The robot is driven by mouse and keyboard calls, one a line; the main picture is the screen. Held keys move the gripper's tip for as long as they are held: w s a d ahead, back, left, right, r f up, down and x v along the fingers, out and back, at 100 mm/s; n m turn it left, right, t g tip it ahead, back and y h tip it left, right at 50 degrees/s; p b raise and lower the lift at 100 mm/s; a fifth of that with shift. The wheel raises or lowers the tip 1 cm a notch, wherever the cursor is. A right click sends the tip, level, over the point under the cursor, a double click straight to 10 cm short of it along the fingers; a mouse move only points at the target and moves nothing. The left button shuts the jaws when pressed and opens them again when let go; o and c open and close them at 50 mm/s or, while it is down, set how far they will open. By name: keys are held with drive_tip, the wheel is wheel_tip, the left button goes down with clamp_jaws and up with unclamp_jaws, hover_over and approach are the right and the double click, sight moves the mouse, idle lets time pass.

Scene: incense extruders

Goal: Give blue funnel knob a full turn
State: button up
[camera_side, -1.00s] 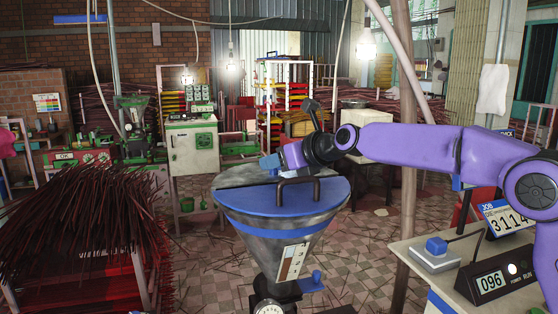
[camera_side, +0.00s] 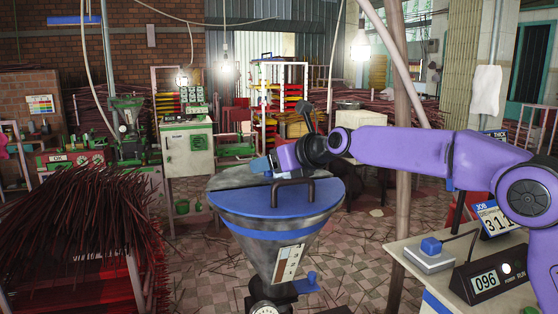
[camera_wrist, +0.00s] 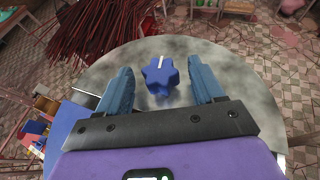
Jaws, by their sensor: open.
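The blue knob (camera_wrist: 160,75) is star-shaped with a white mark on top, which points to the far side in the wrist view. It sits on the grey metal top of the funnel (camera_wrist: 240,78). My gripper (camera_wrist: 162,80) is open, with one blue finger to the left of the knob and one to the right, and gaps on both sides. In the side view my gripper (camera_side: 263,165) is at the far left part of the funnel top, and I cannot make out the knob there. The grey funnel (camera_side: 276,257) has a blue half lid (camera_side: 250,203) and a blue band.
A dark handle (camera_side: 293,190) stands up from the lid close to my gripper. A small blue piece (camera_side: 307,284) sticks out low on the funnel. Incense sticks (camera_side: 75,230) are heaped at left. A box with a blue button (camera_side: 431,246) lies on the bench at right.

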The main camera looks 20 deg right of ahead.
drive_tip(key=v, duration=1.7)
drive_tip(key=shift+s+d, duration=0.15)
drive_tip(key=shift+d, duration=0.05)
drive_tip(key=s+d+f+m+g+h, duration=0.1)
drive_tip(key=s+d+f+m, duration=0.35)
drive_tip(key=f+m, duration=0.4)
drive_tip(key=s+d+f+m+g+h, duration=0.1)
drive_tip(key=s+d+f+m, duration=0.4)
drive_tip(key=m, duration=0.6)
drive_tip(key=s+d+f+m+g+h, duration=0.1)
drive_tip(key=s+d+f+m+g, duration=0.2)
drive_tip(key=s, duration=0.5)
drive_tip(key=s+d+f+m+g+h, duration=0.1)
drive_tip(key=s+d+f+m+g, duration=0.1)
drive_tip(key=s+d+f, duration=0.3)
drive_tip(key=s+d+f+m+g+h, duration=0.1)
drive_tip(key=s+d+f+m+g, duration=0.2)
drive_tip(key=s, duration=0.9)
wheel_tip(320, 180, down, 3)
drive_tip(key=shift+d+r+m+g, duration=0.1)
drive_tip(key=shift+d+m+g, duration=0.3)
drive_tip(key=shift+g, duration=0.6)
